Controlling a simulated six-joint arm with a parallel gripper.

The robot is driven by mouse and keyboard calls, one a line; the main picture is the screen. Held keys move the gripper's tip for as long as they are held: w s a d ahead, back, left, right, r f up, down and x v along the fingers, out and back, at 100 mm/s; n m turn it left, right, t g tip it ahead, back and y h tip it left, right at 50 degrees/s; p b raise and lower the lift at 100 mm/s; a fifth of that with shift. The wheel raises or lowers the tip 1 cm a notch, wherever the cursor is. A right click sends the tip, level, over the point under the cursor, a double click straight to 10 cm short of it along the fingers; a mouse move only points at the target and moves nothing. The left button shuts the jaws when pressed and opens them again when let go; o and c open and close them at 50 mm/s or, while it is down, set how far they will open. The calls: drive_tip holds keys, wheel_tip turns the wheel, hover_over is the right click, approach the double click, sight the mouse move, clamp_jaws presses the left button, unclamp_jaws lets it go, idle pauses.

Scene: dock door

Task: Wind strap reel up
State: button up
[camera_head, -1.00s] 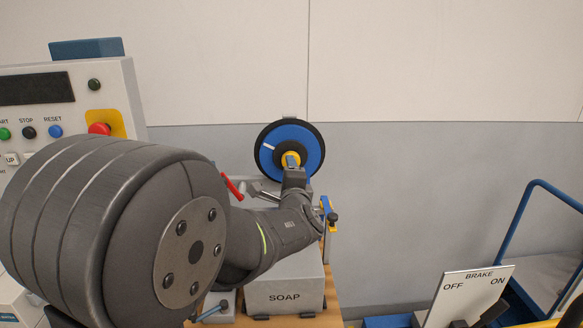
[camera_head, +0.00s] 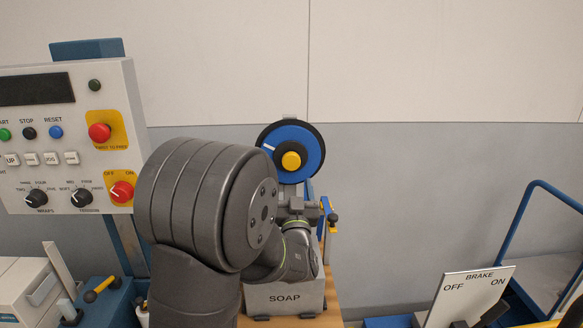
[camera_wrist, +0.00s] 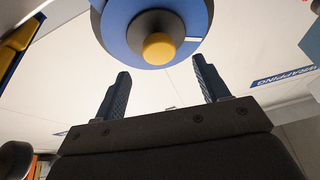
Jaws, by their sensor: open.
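The strap reel (camera_head: 301,139) is a blue disc with a black rim, a short white mark and a yellow centre knob (camera_head: 291,160). It stands upright in front of the grey wall. In the wrist view the reel (camera_wrist: 119,32) is at the top, with its yellow knob (camera_wrist: 159,48) facing me. My gripper (camera_wrist: 160,80) is open and empty, its two dark fingers apart, below the knob in that view and not touching it. In the head view my arm hides most of the gripper, below the reel.
A control panel (camera_head: 60,135) with buttons and red knobs stands at left. A SOAP box (camera_head: 284,298) sits on a wooden top under my arm. A BRAKE OFF/ON plate (camera_head: 468,292) and a blue-railed cart (camera_head: 520,225) are at right. The wall area right of the reel is clear.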

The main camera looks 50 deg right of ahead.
sight(291, 165)
drive_tip(key=shift+n, duration=0.5)
drive_tip(key=x, duration=0.7)
drive_tip(key=shift+d+r, duration=0.1)
drive_tip(key=shift+d, duration=0.1)
drive_tip(key=shift+c, duration=0.2)
drive_tip(key=c, duration=1.3)
